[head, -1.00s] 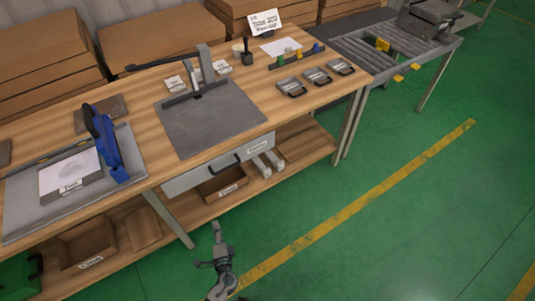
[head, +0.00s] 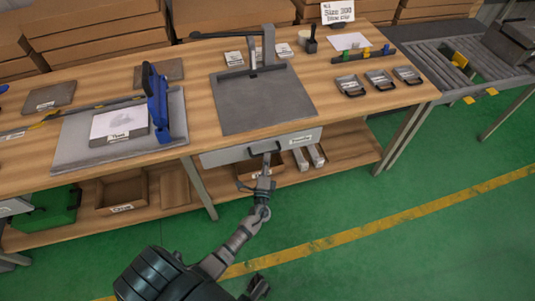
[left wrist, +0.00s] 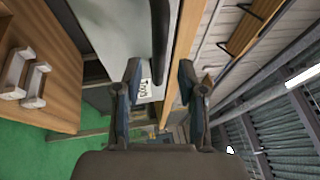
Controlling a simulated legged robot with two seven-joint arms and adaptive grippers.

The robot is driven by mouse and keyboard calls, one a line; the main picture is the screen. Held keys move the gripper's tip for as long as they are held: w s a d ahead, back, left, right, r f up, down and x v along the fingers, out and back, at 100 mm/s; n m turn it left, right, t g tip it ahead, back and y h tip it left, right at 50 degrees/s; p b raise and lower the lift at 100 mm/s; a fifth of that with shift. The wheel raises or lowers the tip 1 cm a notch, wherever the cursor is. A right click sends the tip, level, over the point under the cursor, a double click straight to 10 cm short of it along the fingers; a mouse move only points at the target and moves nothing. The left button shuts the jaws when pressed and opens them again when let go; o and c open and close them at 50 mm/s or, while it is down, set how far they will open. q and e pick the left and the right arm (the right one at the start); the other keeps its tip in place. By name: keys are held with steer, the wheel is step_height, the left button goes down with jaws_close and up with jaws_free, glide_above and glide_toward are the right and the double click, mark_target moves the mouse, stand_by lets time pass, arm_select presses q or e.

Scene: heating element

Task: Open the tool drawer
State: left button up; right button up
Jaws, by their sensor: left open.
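The tool drawer (head: 222,157) is a light grey front under the workbench top, with a dark bar handle (head: 262,148) and a white label at its right end. It looks shut. My left gripper (head: 266,160) is at the handle, reaching up from below and partly covering the drawer front. In the left wrist view, its two fingers (left wrist: 159,70) are apart, and the dark handle (left wrist: 158,35) runs into the space between their tips. The drawer face (left wrist: 118,28) and its label (left wrist: 145,88) show there too. I cannot tell whether the fingers touch the handle. My right gripper does not show clearly.
The wooden workbench (head: 358,101) carries a grey plate (head: 262,106) and a blue clamp tool (head: 157,105). A roller conveyor (head: 465,70) stands at the right. The green floor in front is open.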

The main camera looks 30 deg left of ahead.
arm_select(q)
steer(key=w+a, duration=0.2)
steer(key=shift+w+a, duration=0.25)
steer(key=shift+w, duration=0.15)
steer(key=shift+d+r, duration=0.2)
steer(key=shift+d, duration=0.15)
steer(key=shift+c, duration=0.4)
steer(key=shift+d, duration=0.1)
jaws_close()
